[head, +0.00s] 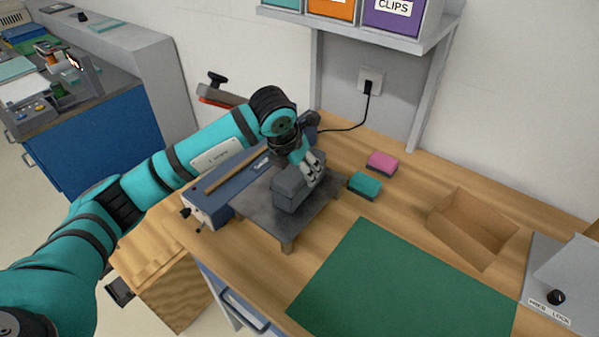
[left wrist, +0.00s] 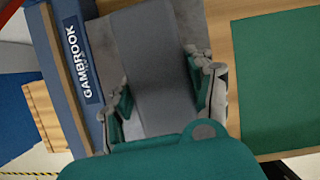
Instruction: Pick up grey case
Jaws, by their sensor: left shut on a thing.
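The grey case (head: 291,192) is on a dark grey raised stand (head: 255,207) on the wooden bench. My left gripper (head: 312,170) comes down over it and is shut on it in the head view. In the left wrist view the grey case (left wrist: 152,60) lies between the two fingers of my left gripper (left wrist: 160,100). I cannot tell whether the case touches the stand or is just above it. The right gripper is not in view.
A blue Gambrook device (head: 212,201) stands left of the stand. A pink sponge (head: 382,162) and a green sponge (head: 364,185) lie to the right. A green mat (head: 400,285) and an open cardboard box (head: 470,228) are further right. A shelf (head: 360,30) hangs above.

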